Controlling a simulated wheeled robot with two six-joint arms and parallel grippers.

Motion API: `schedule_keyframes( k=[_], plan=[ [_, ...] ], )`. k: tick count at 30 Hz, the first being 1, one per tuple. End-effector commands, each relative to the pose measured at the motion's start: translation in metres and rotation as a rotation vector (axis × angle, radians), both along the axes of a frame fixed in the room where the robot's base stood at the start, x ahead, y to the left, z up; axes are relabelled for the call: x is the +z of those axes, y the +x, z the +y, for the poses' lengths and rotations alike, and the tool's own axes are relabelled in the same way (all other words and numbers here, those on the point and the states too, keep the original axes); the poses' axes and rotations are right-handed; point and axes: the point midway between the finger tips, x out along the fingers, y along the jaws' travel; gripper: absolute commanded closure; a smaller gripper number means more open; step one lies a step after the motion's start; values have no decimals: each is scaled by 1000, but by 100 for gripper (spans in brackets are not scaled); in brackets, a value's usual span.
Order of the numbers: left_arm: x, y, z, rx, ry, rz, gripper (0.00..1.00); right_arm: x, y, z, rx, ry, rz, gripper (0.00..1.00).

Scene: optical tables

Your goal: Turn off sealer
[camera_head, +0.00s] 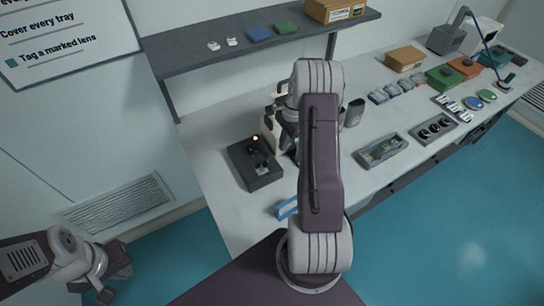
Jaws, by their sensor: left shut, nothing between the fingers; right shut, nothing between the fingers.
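A dark box (263,176) that looks like the sealer's control unit lies on the left end of the white bench. A small orange light glows at its back edge, and small grey control parts sit on its top; their setting is too small to read. A pale upright body (269,133) stands just behind it, partly hidden by my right arm. My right gripper (281,117) is shut and empty, over the bench beside the pale body; its fingertips are partly hidden by my arm. My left gripper (106,285) is shut and empty at lower left, away from the bench.
A blue-edged item (287,208) lies near the bench's front edge. Grey trays (382,150) and a dark cylinder (355,112) stand to the right. A shelf (200,60) hangs above the bench's back. The bench left of the dark box is clear.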

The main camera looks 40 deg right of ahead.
Motion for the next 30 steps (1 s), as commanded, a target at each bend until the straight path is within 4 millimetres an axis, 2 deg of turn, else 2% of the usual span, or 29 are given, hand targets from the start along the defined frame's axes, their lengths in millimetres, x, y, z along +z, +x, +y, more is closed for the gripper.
schedule_keyframes(
  k=[10, 12, 18, 30],
  plan=[
    [20, 0, 0, 0, 0, 0, 100, -72, 0, 15, 2, 1, 4, 100],
    [31, 0, 0, 0, 0, 0, 100, -58, 3, 27, 4, 0, 0, 100],
    [41, 0, 0, 0, 0, 0, 100, -50, 5, 45, 2, -1, 0, 100],
    [40, 0, 0, 0, 0, 0, 100, -51, 6, 48, 1, -1, 0, 100]
  ],
)
